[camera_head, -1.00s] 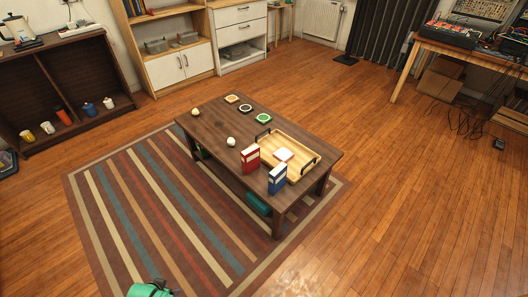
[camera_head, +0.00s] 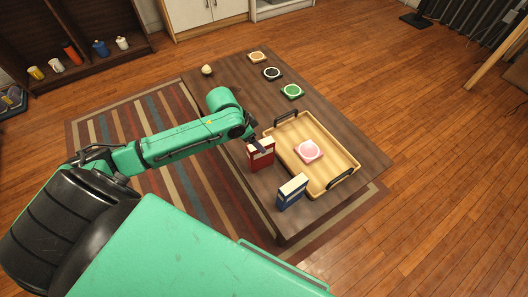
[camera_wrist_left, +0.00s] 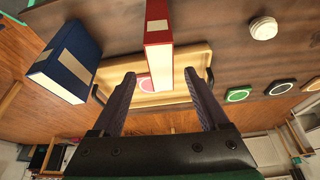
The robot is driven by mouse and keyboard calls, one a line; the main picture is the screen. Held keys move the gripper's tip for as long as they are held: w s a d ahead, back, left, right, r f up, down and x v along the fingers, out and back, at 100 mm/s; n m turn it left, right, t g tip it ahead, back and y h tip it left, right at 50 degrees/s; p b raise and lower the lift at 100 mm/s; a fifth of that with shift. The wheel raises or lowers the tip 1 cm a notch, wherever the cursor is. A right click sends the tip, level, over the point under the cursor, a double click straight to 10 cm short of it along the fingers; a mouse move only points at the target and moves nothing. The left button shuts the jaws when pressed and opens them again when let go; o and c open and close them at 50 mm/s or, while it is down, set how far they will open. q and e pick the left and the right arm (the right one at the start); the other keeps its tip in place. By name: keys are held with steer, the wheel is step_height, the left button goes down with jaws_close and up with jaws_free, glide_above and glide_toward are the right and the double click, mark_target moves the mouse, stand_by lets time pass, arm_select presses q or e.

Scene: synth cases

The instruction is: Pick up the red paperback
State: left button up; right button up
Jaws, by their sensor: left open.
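The red paperback (camera_head: 261,158) stands upright on the wooden coffee table, left of the tray, its pale label facing the front. My left gripper (camera_head: 256,143) is at its top in the head view. In the left wrist view the red paperback (camera_wrist_left: 158,45) reaches between the spread fingertips of the left gripper (camera_wrist_left: 161,75), with a gap on each side. The gripper is open and holds nothing. My arm hides part of the table beside the book. My right gripper is not in view.
A blue book (camera_head: 292,192) stands nearby, in front of the wooden tray (camera_head: 335,149). A pink-topped coaster (camera_head: 308,151) lies in the tray. Green (camera_head: 292,92), black (camera_head: 272,73) and tan (camera_head: 256,57) coasters lie farther back.

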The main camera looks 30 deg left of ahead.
mark_target(261, 155)
arm_select(q)
steer(key=b+x, duration=0.2)
steer(key=x, duration=0.6)
steer(key=shift+f, duration=0.45)
steer(key=shift+a+r, duration=0.1)
steer(key=shift+a, duration=0.05)
jaws_close()
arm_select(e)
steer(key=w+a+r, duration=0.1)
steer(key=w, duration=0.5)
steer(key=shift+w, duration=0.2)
